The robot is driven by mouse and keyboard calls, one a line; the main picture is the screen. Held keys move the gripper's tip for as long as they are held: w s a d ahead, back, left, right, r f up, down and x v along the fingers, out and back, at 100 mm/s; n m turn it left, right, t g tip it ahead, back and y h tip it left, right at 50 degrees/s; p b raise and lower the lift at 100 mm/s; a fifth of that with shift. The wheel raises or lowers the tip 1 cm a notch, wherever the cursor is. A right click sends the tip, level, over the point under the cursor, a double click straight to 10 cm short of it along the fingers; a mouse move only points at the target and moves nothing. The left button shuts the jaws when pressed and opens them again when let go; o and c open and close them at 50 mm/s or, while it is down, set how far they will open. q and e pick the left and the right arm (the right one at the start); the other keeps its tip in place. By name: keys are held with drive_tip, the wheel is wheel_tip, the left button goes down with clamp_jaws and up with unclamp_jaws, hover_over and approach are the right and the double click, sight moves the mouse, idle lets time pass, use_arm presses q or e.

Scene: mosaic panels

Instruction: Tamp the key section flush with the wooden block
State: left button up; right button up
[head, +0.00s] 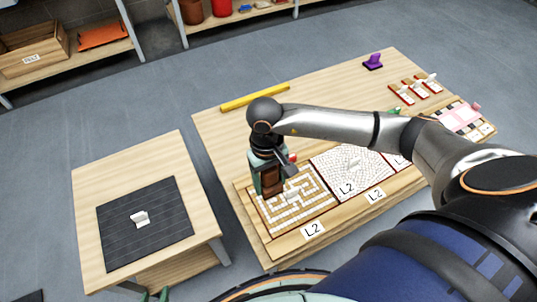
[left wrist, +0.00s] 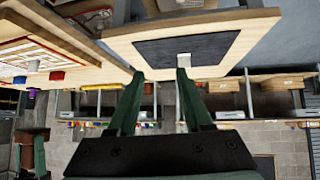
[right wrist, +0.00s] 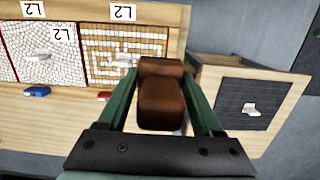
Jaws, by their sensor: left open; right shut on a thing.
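The key section (head: 305,208) is a panel of white maze-like lines at the left end of the wooden tray on the large table. A small white piece stands on it; the section also shows in the right wrist view (right wrist: 101,46). My right gripper (head: 268,185) is shut on the brown wooden block (right wrist: 160,103), over the section's far-left part. The block hides part of the section, and I cannot tell whether they touch. My left gripper (left wrist: 158,76) is open and empty; only its green tips show at the head view's bottom edge (head: 154,294).
A smaller table at left bears a dark mat (head: 118,240) with a white piece (head: 140,219). A white-chip panel (head: 335,165) lies right of the key section. A yellow bar (head: 255,97) and a purple object (head: 373,62) lie farther back. Bare wood lies between them.

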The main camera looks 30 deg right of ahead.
drive_tip(key=w+f+m+b, duration=0.1)
drive_tip(key=w+f+b, duration=0.1)
drive_tip(key=f+b, duration=0.2)
drive_tip(key=w+d+f+m+b, duration=0.1)
drive_tip(key=w+f+b, duration=0.1)
drive_tip(key=f+b, duration=0.2)
drive_tip(key=w+d+f+m+b, duration=0.1)
drive_tip(key=w+f+b, duration=0.1)
drive_tip(key=f+b, duration=0.2)
drive_tip(key=shift+w+f, duration=0.15)
drive_tip(key=shift+f, duration=0.8)
drive_tip(key=shift+w+f, duration=0.15)
drive_tip(key=shift+f, duration=0.8)
use_arm(q)
drive_tip(key=w+d+f+b, duration=0.2)
drive_tip(key=d+f, duration=0.1)
drive_tip(key=f, duration=0.8)
use_arm(e)
wheel_tip(320, 180, down, 3)
drive_tip(key=shift+f, duration=0.1)
drive_tip(key=shift+f+b, duration=0.3)
drive_tip(key=shift+f, duration=0.35)
use_arm(q)
drive_tip(key=w+r+m+t+h, duration=0.1)
drive_tip(key=w+r+t, duration=0.2)
drive_tip(key=r, duration=0.4)
drive_tip(key=shift+w+t, duration=0.4)
drive_tip(key=shift+w, duration=0.5)
use_arm(e)
drive_tip(key=shift+f, duration=0.1)
